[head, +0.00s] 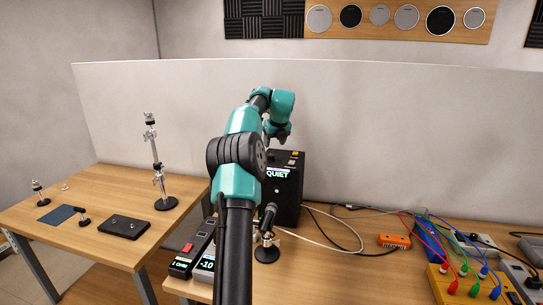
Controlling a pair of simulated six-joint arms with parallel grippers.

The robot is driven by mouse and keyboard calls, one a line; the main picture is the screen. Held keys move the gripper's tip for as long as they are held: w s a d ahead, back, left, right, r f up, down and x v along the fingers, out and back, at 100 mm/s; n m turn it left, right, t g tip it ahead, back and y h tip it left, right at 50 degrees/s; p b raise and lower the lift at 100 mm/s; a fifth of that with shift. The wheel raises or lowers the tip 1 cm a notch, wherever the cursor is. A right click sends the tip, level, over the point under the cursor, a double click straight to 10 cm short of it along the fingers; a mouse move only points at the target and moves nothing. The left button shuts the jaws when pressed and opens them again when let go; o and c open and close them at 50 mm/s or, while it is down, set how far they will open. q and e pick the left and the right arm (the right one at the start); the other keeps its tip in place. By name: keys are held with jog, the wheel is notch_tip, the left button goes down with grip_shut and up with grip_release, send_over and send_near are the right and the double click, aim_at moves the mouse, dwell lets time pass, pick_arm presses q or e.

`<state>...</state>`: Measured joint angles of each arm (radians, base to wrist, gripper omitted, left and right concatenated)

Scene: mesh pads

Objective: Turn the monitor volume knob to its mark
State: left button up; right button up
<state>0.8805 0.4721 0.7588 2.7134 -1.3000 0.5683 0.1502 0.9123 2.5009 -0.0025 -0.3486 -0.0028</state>
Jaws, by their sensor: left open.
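A black monitor box (291,207) stands on the table behind my arm, with a lit "QUIET" label on its front. Small light and orange parts show near its top right. I cannot make out the volume knob or its mark; my arm covers the left part of the box. My left gripper (281,138) is small in view, pointing down just above the top of the box. It is open, and nothing shows between its fingers. I cannot tell whether it touches the box. My right gripper is not in view.
A small stand (267,251) and a grey unit reading "-10" (203,270) sit close to my arm. Cables, an orange box (395,241) and a yellow panel (447,287) fill the right side. A chrome stand (156,170) stands on the left table. A pale partition (400,135) rises behind.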

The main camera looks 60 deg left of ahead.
aim_at(271, 155)
pick_arm(q)
jog(key=x, duration=0.7)
jog(key=shift+a+f, duration=0.15)
jog(key=shift+f, duration=0.15)
jog(key=c, duration=0.9)
jog(key=shift+c, duration=0.2)
jog(key=shift+m+t, duration=0.7)
jog(key=shift+m, duration=0.9)
jog(key=o, duration=0.9)
